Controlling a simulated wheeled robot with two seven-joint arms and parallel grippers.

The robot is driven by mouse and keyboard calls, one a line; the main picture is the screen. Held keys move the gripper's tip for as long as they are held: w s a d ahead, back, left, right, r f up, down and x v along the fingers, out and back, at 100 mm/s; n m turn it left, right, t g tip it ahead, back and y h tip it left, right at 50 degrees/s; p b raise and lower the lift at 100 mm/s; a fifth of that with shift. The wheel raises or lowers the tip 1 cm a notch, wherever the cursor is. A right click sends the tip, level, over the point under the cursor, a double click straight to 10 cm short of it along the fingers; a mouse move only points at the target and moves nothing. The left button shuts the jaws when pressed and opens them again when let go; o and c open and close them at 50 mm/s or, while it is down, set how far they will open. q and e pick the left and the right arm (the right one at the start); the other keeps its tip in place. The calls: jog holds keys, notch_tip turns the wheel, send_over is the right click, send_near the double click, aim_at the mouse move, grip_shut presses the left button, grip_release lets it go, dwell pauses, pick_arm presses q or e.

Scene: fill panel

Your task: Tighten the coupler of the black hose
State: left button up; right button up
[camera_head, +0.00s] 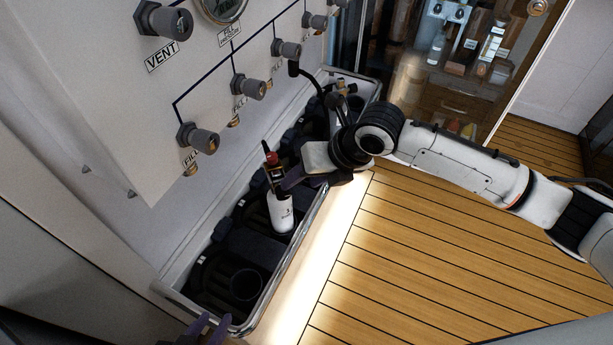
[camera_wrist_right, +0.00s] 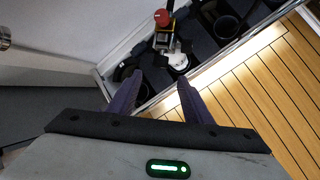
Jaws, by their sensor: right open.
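A black hose (camera_head: 309,75) runs from the panel's far fitting down to a brass valve (camera_head: 343,88), partly hidden behind my right arm. Its coupler is too small or hidden to make out. A white bottle (camera_head: 281,212) with a red-topped valve (camera_head: 271,160) stands in the tray; it also shows in the right wrist view (camera_wrist_right: 178,62).
The tray (camera_head: 262,318) has a raised metal rim and black holders; the nearest holder (camera_head: 246,284) is empty. Several grey knobs (camera_head: 199,138) stick out from the white panel (camera_head: 95,110). The wooden floor (camera_head: 400,270) right of the tray is clear.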

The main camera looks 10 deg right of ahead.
jog(key=shift+s+d+r, duration=0.2)
jog(key=shift+r, duration=0.25)
